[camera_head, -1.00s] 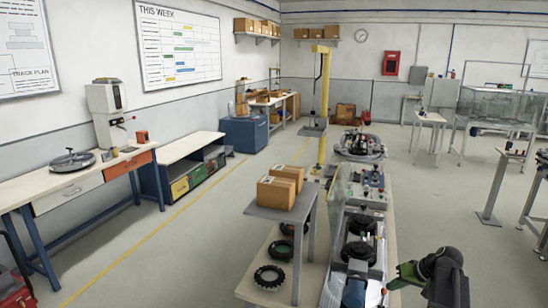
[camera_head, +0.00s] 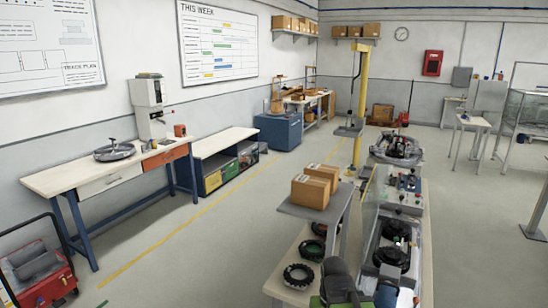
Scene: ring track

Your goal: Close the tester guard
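The tester (camera_head: 401,184) stands on a bench at the lower right, with a panel of knobs and buttons at its far end. Two black rings (camera_head: 391,256) sit one behind the other on its near part. A clear panel, which looks like the tester guard (camera_head: 370,222), stands along the tester's left side. Its exact angle is hard to tell. My arm (camera_head: 339,281), dark with green parts, shows at the bottom edge, left of the tester's near end. My gripper's fingertips cannot be made out.
A grey stand with two cardboard boxes (camera_head: 311,190) is left of the tester, with black rings (camera_head: 298,276) on the lower surface. A red machine (camera_head: 38,271) is at the lower left. Open floor (camera_head: 195,255) lies between the stand and the left workbench (camera_head: 100,175).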

